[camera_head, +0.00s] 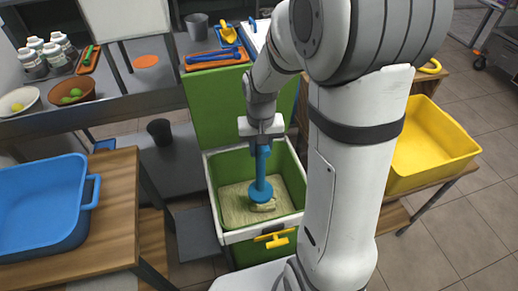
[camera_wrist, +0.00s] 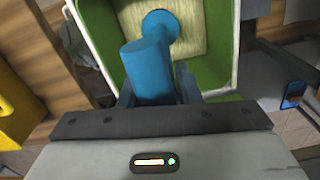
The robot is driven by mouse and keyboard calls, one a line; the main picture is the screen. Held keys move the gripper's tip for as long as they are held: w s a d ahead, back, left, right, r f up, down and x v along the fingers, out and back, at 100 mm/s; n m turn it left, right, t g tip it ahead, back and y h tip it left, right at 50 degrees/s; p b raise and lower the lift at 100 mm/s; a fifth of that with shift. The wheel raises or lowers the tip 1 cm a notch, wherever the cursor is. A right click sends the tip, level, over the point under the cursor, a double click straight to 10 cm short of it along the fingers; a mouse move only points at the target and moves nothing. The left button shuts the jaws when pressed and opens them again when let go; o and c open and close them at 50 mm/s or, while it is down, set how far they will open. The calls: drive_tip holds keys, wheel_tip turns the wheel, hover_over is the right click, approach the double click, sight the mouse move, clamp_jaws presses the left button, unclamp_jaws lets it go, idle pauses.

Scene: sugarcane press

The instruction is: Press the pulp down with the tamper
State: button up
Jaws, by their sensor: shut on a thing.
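My gripper (camera_head: 262,140) is shut on the handle of the blue tamper (camera_head: 261,170) and holds it upright over the green bin (camera_head: 291,178). The tamper's round foot is down inside the bin, at the pale pulp (camera_head: 235,207). A paler lump (camera_head: 263,206) shows by the foot. In the wrist view the tamper (camera_wrist: 146,68) stands between the fingers (camera_wrist: 157,90), with its foot over the pulp (camera_wrist: 130,18). Whether the foot touches the pulp or hovers just above it, I cannot tell.
The bin has a white rim and a raised green lid (camera_head: 215,105) behind it. A yellow T-shaped handle (camera_head: 275,239) is on its front. A blue tub (camera_head: 40,205) sits on the wooden table at left. A yellow tub (camera_head: 430,145) stands at right behind my arm.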

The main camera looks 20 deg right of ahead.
drive_tip(key=shift+r+p, duration=3.8)
drive_tip(key=shift+r, duration=1.4)
drive_tip(key=shift+f, duration=0.1)
